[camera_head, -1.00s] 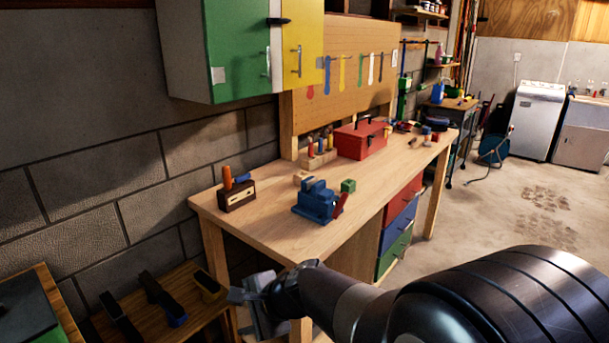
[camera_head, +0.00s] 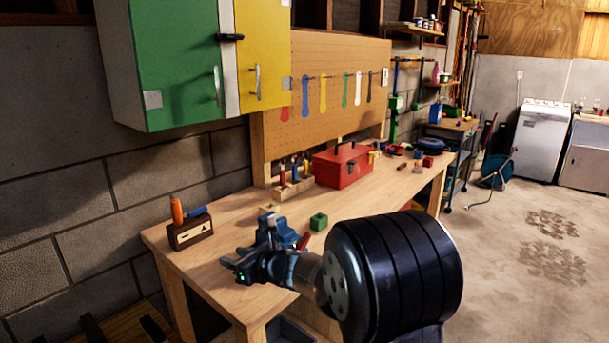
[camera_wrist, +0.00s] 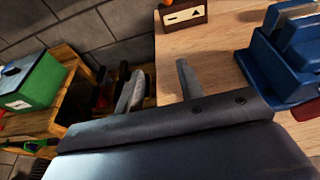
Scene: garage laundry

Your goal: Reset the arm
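My arm reaches in from the lower right in the head view, and my gripper (camera_head: 233,265) is over the front left part of the workbench (camera_head: 222,238). In the wrist view the two grey fingers of my gripper (camera_wrist: 159,76) stand apart with nothing between them, so it is open and empty. A blue vise (camera_head: 272,232) is right behind my gripper in the head view and partly hidden by it. The vise also shows at the right of the wrist view (camera_wrist: 282,70), apart from the fingers.
A wooden block with orange and blue tools (camera_head: 190,232) stands at the bench's left end. A green box (camera_head: 318,221) and a red toolbox (camera_head: 342,168) are farther along. Green and yellow cabinets (camera_head: 178,62) hang above. Open floor (camera_head: 510,240) lies to the right.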

